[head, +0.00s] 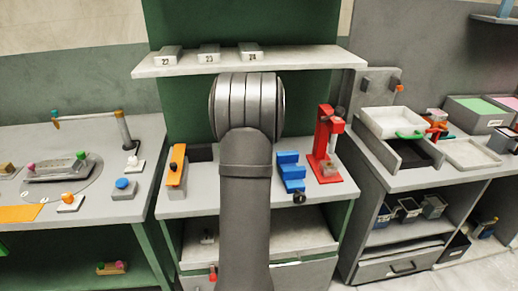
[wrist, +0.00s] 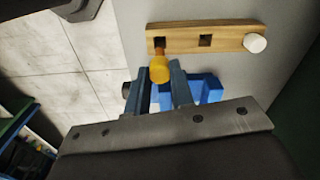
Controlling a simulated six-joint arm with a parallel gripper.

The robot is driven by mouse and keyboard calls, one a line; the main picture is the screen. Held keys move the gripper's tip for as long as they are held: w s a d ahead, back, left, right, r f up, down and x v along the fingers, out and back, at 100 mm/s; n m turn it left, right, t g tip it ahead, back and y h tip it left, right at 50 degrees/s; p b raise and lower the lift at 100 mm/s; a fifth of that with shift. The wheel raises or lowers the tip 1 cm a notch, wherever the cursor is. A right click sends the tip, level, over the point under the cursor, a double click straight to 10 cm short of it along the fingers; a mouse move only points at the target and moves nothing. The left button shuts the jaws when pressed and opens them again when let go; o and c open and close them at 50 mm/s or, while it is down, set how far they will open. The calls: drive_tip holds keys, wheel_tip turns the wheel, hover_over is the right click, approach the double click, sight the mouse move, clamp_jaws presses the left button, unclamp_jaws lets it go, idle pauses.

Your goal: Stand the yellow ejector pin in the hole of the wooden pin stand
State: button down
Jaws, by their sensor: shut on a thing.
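The pin overlaps the stand's near edge just below the left hole (wrist: 160,42). I cannot tell whether its tip is in the hole or above it. My arm hides the gripper and the pin in the head view.
A white round piece (wrist: 255,43) sits at the stand's right end in the wrist view. A blue stepped block (head: 290,171) and a red press (head: 327,147) stand right of my arm. A shelf (head: 305,58) with numbered blocks hangs above the bench.

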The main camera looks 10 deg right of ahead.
drive_tip(key=shift+f, duration=0.8)
drive_tip(key=shift+f, duration=2.55)
idle(0.5)
drive_tip(key=c, duration=1.2)
unclamp_jaws()
drive_tip(key=shift+o, duration=0.2)
wheel_tip(320, 180, up, 18)
drive_tip(key=shift+f, duration=0.25)
wheel_tip(320, 180, down, 18)
drive_tip(key=shift+r, duration=0.4)
